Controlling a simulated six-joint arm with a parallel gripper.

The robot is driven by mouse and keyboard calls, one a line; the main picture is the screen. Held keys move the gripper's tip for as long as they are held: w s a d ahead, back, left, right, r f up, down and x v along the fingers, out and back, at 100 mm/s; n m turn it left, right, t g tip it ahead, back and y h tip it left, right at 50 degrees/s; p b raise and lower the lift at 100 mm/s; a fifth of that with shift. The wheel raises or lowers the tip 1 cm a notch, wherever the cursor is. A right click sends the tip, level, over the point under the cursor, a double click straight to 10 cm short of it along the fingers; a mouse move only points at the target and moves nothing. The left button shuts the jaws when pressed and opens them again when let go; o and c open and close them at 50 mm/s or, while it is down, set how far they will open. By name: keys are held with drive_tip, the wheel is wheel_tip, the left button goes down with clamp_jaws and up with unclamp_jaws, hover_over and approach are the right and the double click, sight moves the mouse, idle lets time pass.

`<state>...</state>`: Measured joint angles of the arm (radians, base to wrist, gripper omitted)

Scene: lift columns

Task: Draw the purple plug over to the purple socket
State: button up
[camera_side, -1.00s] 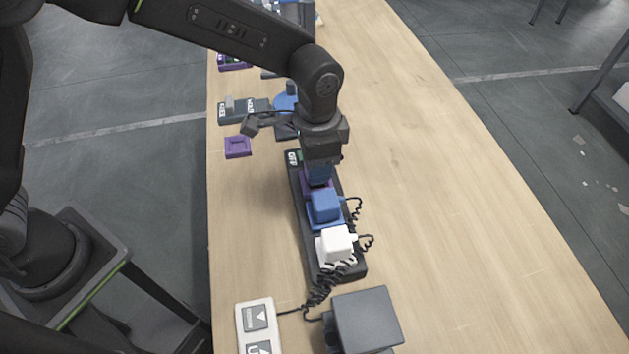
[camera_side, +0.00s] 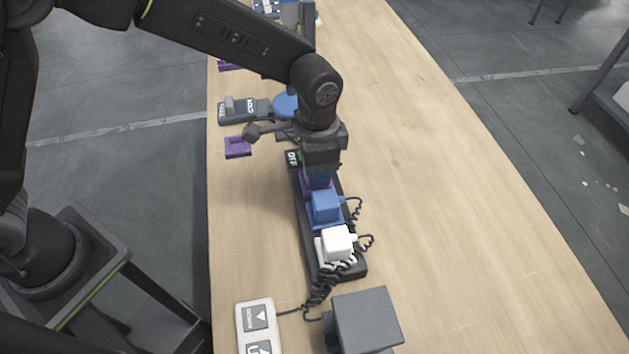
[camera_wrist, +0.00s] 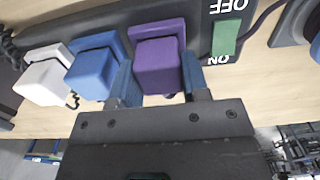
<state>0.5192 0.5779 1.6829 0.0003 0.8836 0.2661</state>
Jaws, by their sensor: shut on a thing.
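The purple plug (camera_wrist: 158,72) is a purple block on the dark power strip (camera_side: 352,270). A purple surround (camera_wrist: 157,27) lies behind it on the strip; I cannot tell how deep the plug sits. My gripper (camera_side: 319,181) is low over the strip, its blue fingers on both sides of the plug, shut on it. In the side view the gripper mostly hides the plug. A flat purple square frame (camera_side: 237,148) lies on the table left of the strip; I cannot tell which purple part is the named socket.
A blue plug (camera_side: 325,206) and a white plug (camera_side: 337,243) sit close by on the same strip, with coiled cords. A green switch (camera_wrist: 227,37) is at its other end. A grey box (camera_side: 366,320) and white panel (camera_side: 256,325) stand in front. The table's right side is clear.

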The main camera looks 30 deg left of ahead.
drive_tip(key=o, duration=1)
drive_tip(key=shift+c, duration=0.2)
drive_tip(key=shift+o, duration=0.3)
drive_tip(key=shift+o, duration=0.6)
drive_tip(key=shift+r, duration=0.1)
drive_tip(key=shift+r, duration=3.45)
